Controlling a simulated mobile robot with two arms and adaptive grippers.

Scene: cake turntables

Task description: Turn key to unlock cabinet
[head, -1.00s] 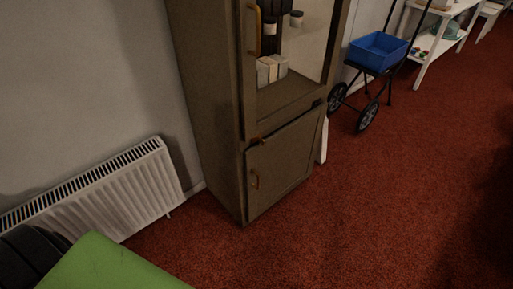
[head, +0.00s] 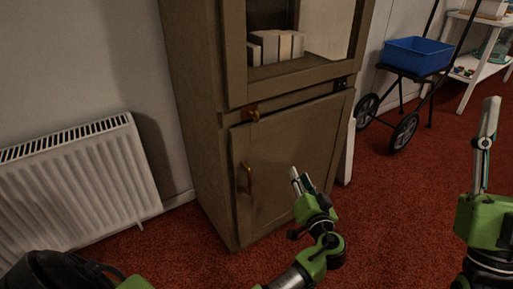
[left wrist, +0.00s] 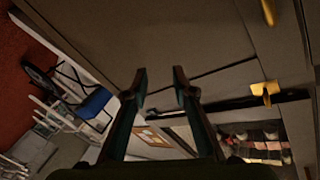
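The brown cabinet (head: 205,130) stands ahead, with a glazed upper part and a shut lower door (head: 285,150). A small brass key (head: 253,114) sits at the upper left corner of the lower door. It also shows in the left wrist view (left wrist: 266,91), right of the fingers. My left gripper (head: 299,180) is in front of the lower door, below and right of the key and apart from it. In the left wrist view its fingers (left wrist: 160,80) are spread and empty. My right gripper (head: 489,120) is seen side-on at the right edge; its opening is unclear.
A brass handle (head: 247,178) is on the lower door, below the key. A white radiator (head: 75,175) is at the left wall. A trolley with a blue bin (head: 417,56) and a white shelf (head: 485,66) stand right of the cabinet. Red carpet is clear in front.

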